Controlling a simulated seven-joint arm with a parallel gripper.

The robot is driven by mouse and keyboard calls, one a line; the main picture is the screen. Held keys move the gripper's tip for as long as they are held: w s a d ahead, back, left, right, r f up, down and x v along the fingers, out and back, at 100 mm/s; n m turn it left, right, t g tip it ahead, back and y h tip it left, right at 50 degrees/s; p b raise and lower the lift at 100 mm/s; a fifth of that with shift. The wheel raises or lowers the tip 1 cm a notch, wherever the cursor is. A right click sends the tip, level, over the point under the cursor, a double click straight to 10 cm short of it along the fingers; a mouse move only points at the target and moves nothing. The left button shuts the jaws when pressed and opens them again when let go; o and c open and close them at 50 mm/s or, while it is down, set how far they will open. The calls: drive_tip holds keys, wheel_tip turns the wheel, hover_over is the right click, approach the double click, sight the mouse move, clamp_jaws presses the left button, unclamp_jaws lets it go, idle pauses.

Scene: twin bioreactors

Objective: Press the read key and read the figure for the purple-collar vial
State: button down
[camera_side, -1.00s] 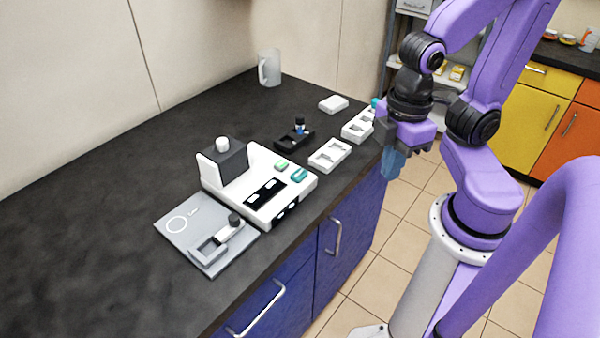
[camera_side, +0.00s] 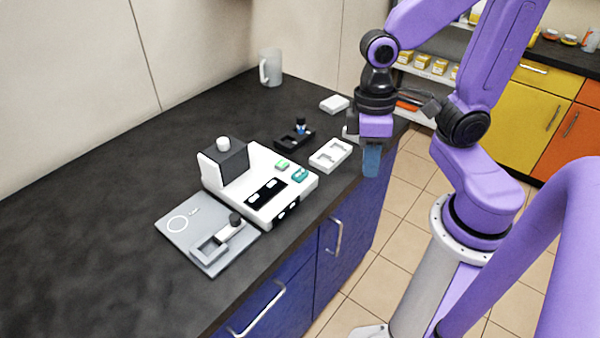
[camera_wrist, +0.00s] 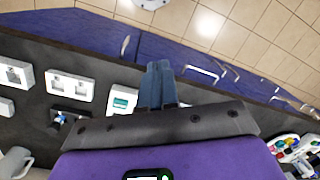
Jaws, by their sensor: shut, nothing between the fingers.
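The white reader (camera_side: 292,207) stands on the dark counter, with a green key (camera_side: 282,165), a teal key (camera_side: 300,174) and a dark display panel (camera_side: 266,193). Its corner with the teal part (camera_wrist: 122,100) shows in the wrist view; the rest is hidden behind my gripper. My gripper (camera_side: 371,162) is shut and empty, right of the reader at the counter's front edge, apart from the keys. Its blue fingers (camera_wrist: 157,85) are together in the wrist view. A vial with a blue band (camera_side: 300,126) stands in a black rack (camera_side: 290,143). I cannot make out a purple collar or any figure.
A white tray (camera_side: 330,155) lies between reader and gripper; another is partly hidden behind my gripper. A dark-capped piece (camera_side: 235,220) sits on a grey plate (camera_side: 178,245). A white box (camera_side: 334,104) and mug (camera_side: 270,68) stand at the back. The left counter is clear.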

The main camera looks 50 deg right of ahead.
drive_tip(key=w+m, duration=0.3)
drive_tip(key=m, duration=0.2)
drive_tip(key=m+t+y, duration=0.5)
drive_tip(key=m+y, duration=0.3)
drive_tip(key=m, duration=2.5)
hover_over(303, 171)
drive_tip(key=shift+f, duration=1.5)
drive_tip(key=shift+f, duration=0.1)
drive_tip(key=shift+f, duration=4.35)
drive_tip(key=shift+f, duration=0.15)
